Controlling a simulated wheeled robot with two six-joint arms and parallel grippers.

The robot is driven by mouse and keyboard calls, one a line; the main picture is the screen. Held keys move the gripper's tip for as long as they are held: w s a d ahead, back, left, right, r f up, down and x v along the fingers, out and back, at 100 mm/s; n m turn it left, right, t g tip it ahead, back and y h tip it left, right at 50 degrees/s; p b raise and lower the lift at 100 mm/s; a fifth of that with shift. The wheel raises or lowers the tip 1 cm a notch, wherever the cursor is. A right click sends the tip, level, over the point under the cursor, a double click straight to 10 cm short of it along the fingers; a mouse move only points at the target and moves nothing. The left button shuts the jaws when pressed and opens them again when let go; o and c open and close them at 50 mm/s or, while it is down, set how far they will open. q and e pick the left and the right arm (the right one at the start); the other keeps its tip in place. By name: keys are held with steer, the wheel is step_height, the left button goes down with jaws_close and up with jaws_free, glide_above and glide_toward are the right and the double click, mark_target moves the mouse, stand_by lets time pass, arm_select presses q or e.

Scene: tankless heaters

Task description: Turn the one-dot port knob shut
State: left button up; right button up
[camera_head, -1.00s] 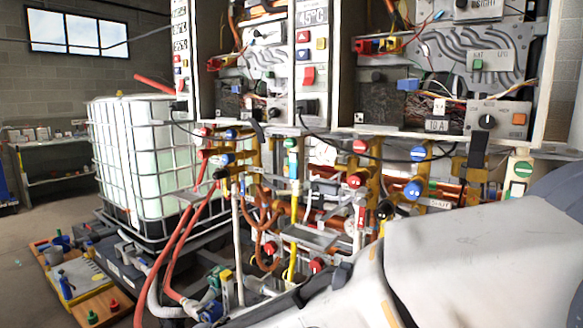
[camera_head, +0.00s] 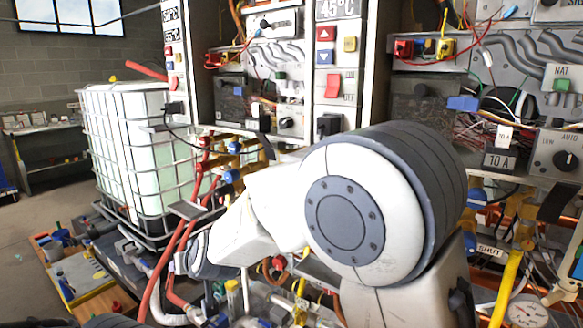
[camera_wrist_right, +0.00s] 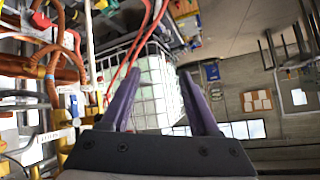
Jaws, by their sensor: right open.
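I cannot make out which knob carries one dot. In the head view, blue knobs (camera_head: 232,176) and a red knob (camera_head: 204,142) sit on brass valves under the left heater. Another blue knob (camera_head: 476,196) shows under the right heater, above a tag reading SHUT (camera_head: 490,250). My right arm crosses the middle and hides the valves between them. In the right wrist view, my right gripper (camera_wrist_right: 160,75) is open, with nothing between its purple fingers. A blue knob (camera_wrist_right: 73,105) lies to its left, apart from it. My left gripper is out of view.
A caged white tank (camera_head: 135,150) stands at the left, with red hoses (camera_head: 180,250) beside the valves. Pipes and loose wires crowd the space under the heaters. A pressure gauge (camera_head: 527,313) is at the lower right. A wooden board with small items (camera_head: 80,285) lies at lower left.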

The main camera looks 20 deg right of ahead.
steer(key=w+d+r+m+t+h+p, duration=0.2)
steer(key=w+d+r+m+t+h, duration=0.15)
steer(key=w+d+h, duration=0.35)
steer(key=w+d+r+m+t+h+p, duration=0.2)
steer(key=w+d+r+m+p, duration=0.15)
steer(key=w+d, duration=0.4)
steer(key=w+d+m+g+h+p, duration=0.1)
steer(key=w+d+m+h, duration=0.1)
steer(key=d, duration=0.4)
steer(key=w+d+m+g+h+p, duration=0.2)
steer(key=d+h, duration=0.2)
steer(key=d, duration=0.2)
steer(key=w+d+m+g+h+p, duration=0.1)
steer(key=w+d+h, duration=0.1)
steer(key=d, duration=0.4)
steer(key=shift+w+f+m+h, duration=0.15)
steer(key=shift+f+m+h, duration=0.25)
steer(key=shift+h, duration=0.3)
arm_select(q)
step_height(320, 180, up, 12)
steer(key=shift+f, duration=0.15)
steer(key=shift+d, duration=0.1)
arm_select(e)
jaws_close()
